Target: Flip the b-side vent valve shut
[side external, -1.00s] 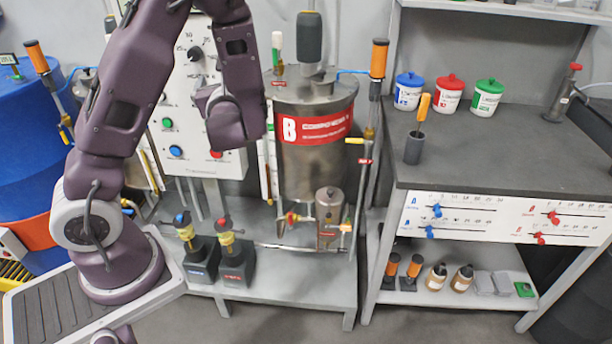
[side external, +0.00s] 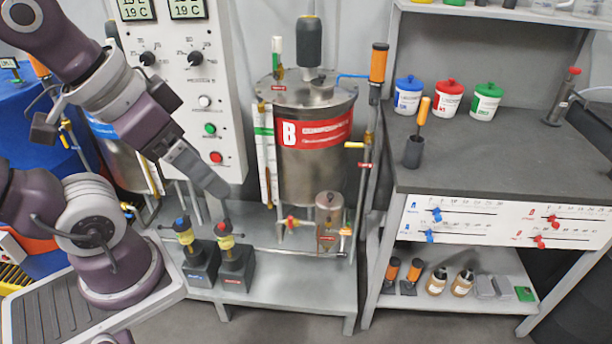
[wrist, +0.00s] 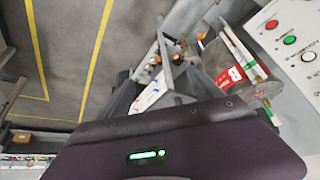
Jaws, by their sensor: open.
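The B tank (side external: 310,162) is a steel cylinder with a red band, on the grey stand in the side view. It also shows tilted in the wrist view (wrist: 228,78). A yellow lever handle (side external: 354,145) points left from the pipe at the tank's right. A red-handled valve (side external: 291,219) sits below the tank. I cannot read the tags to tell which is the vent valve. My gripper (side external: 215,184) is open and empty, left of the tank, above the small pump bottles. Its fingertips are hard to make out and are not clear in the wrist view.
The control panel (side external: 195,105) rises behind my arm. An orange-topped column (side external: 378,65) stands right of the tank. The grey workbench (side external: 500,155) is further right.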

